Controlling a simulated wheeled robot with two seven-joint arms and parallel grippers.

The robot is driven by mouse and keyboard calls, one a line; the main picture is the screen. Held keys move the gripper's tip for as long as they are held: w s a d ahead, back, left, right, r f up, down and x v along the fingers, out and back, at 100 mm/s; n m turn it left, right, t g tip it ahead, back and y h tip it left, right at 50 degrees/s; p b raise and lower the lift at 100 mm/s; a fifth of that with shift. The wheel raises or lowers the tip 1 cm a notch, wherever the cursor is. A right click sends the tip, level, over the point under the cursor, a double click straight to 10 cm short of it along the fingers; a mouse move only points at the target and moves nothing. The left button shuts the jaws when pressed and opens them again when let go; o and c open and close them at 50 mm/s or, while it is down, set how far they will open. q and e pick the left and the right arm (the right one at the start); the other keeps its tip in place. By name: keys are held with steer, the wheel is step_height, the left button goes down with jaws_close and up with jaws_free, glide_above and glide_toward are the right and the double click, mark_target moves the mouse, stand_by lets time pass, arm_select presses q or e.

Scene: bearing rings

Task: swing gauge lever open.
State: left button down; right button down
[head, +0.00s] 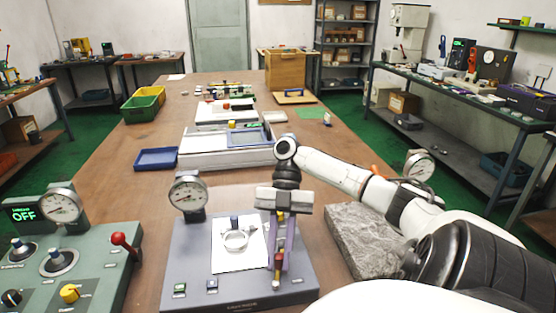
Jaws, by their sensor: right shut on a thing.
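The grey gauge base (190,262) stands on the bench in front of me. A dial gauge (188,194) rises at its back left. A pale metal ring (236,241) sits on its white plate (226,262), with a small dark blue-topped part at the ring's back edge. My right gripper (279,256) points down over the right side of the base, shut on the slim gauge lever (278,246), which shows red and yellow between the fingers. The fingers hide part of the lever. My left gripper is not in view.
At left stands a green-grey control panel (100,270) with knobs, a dial and a red-knobbed lever (121,241). A grey stone block (355,238) lies right of the base. Trays, including a blue one (156,159), are further back. Bare wood lies between panel and base.

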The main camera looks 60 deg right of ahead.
mark_target(282, 247)
steer(key=shift+d, duration=0.1)
steer(key=c, duration=1.9)
jaws_free()
steer(key=shift+c, duration=0.2)
steer(key=p+v, duration=0.2)
steer(key=v, duration=0.5)
steer(key=shift+d+r, duration=0.15)
steer(key=shift+r, duration=0.2)
steer(key=shift+p+v, duration=0.5)
steer(key=shift+v, duration=0.8)
steer(key=shift+d+f, duration=0.1)
steer(key=shift+f, duration=0.05)
